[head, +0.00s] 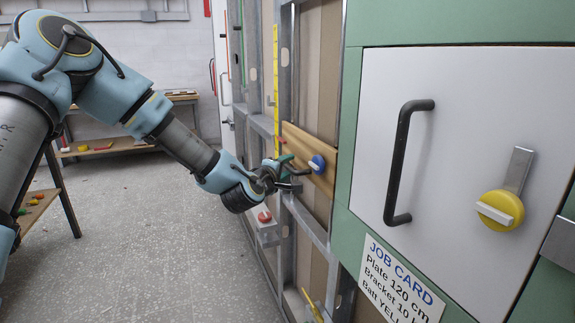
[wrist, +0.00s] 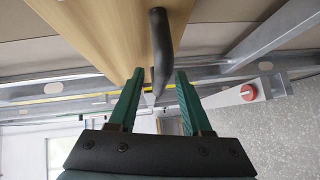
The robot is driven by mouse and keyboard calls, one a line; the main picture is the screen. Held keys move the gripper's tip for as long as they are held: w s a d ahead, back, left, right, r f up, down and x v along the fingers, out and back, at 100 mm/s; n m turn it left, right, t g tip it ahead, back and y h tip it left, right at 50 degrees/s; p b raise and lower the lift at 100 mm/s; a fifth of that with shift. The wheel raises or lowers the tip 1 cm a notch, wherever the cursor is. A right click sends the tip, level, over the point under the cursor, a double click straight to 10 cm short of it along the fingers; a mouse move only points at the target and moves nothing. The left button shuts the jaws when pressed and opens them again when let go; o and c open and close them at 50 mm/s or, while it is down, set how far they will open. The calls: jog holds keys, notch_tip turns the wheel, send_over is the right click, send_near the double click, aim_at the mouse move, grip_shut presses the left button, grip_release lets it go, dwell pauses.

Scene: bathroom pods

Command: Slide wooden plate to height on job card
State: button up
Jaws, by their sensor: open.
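The wooden plate (head: 325,146) is mounted across the metal studs, with a blue knob (head: 317,164) on its face. In the wrist view the plate (wrist: 100,30) fills the upper left, and a dark handle (wrist: 160,45) stands out from it. My gripper (head: 287,172) is open at the plate's front. In the wrist view its green fingers (wrist: 158,82) lie either side of the handle's lower end, with gaps showing; I cannot tell how deep the handle sits between them.
A yellow scale strip (head: 276,65) runs up the stud frame. A red knob on a pale bracket (head: 265,216) is below the plate. A white door with a black handle (head: 398,160) and a yellow knob (head: 500,210) stands at right. The floor (head: 150,240) at left is open.

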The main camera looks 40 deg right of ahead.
jog(key=shift+w+d+f, duration=0.1)
jog(key=shift+w+d, duration=0.1)
jog(key=shift+d, duration=0.15)
grip_shut()
dwell(1.2)
